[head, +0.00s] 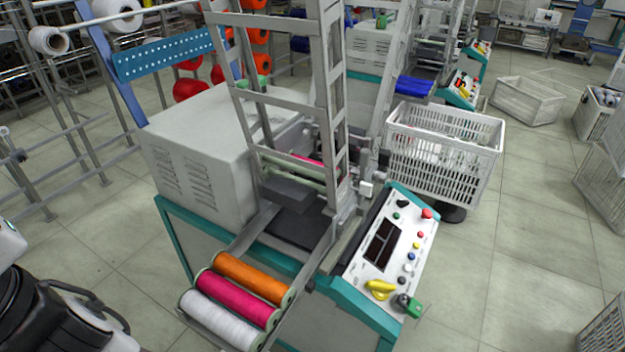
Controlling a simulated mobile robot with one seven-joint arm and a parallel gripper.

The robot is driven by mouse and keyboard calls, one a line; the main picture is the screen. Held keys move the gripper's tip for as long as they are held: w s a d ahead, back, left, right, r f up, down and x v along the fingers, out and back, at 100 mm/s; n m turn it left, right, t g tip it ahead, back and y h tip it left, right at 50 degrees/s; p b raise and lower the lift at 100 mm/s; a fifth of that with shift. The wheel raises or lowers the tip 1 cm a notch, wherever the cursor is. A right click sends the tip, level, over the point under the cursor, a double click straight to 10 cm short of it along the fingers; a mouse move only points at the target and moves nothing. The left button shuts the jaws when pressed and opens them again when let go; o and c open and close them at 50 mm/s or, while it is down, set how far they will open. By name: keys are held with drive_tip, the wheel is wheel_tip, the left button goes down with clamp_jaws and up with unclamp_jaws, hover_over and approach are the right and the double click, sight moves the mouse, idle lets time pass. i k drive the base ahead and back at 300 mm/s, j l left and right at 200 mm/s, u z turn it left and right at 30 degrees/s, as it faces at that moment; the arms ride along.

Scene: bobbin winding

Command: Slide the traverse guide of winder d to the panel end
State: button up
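A winder (205,150) with a pale grey box, teal edges and an upright metal frame stands in the middle of the head view. No letter is readable on it, so I cannot tell if it is winder d. Its sloped control panel (400,235) is at the right front, with a dark display and coloured buttons. A small white block (366,189) sits beside the frame near the panel; I cannot tell if it is the traverse guide. A pink bobbin (318,164) shows partly behind the frame. My gripper's fingers are not in view; parts of my arm show at lower left.
Orange, pink and white bobbins lie in a front tray (215,333). A white crate (443,150) stands behind the panel. A metal creel rack (75,120) fills the left.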

sight(307, 123)
drive_tip(key=i+l+u, duration=0.1)
drive_tip(key=l+u, duration=0.15)
drive_tip(key=l, duration=0.45)
drive_tip(key=l+u, duration=0.25)
drive_tip(key=l, duration=0.45)
drive_tip(key=i+l+u, duration=0.15)
drive_tip(key=l, duration=0.2)
drive_tip(key=l+u, duration=0.1)
drive_tip(key=l, duration=0.2)
drive_tip(key=i+l+u, duration=0.15)
drive_tip(key=l, duration=0.2)
drive_tip(key=i+l, duration=0.1)
drive_tip(key=l, duration=0.25)
drive_tip(key=i+l+u, duration=0.15)
drive_tip(key=l, duration=0.5)
drive_tip(key=j, duration=0.2)
drive_tip(key=i+u, duration=0.2)
drive_tip(key=k+l, duration=0.05)
